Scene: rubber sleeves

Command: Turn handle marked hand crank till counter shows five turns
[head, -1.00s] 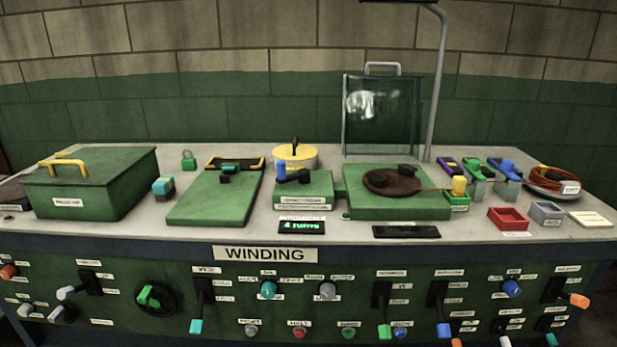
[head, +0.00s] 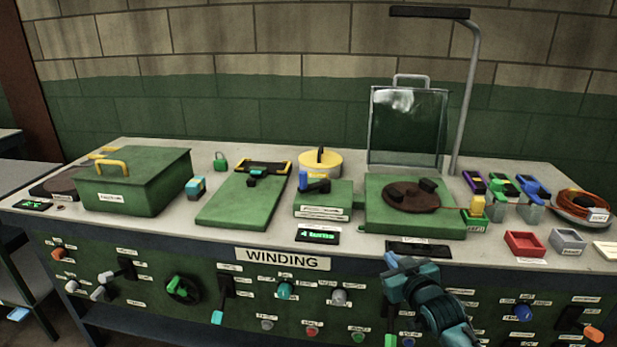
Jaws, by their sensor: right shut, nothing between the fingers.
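A green box (head: 323,199) stands mid-bench with a crank (head: 314,186) on its top. The crank has a blue upright grip at its left end. The labels on the box are too small to read, so I cannot confirm which one says hand crank. The counter (head: 317,236) in front of the box is a black display with green text that looks like "4 turns". My right gripper (head: 392,268) is shut and empty, in front of the bench's front edge, to the right of and nearer than the crank, not touching it. My left gripper is out of view.
A yellow round pot (head: 320,163) stands behind the crank box. A green block with a brown disc (head: 410,196) is to its right, a green sloped board (head: 245,200) to its left. A glass screen (head: 408,128) and a lamp post stand behind. Levers and knobs line the front panel.

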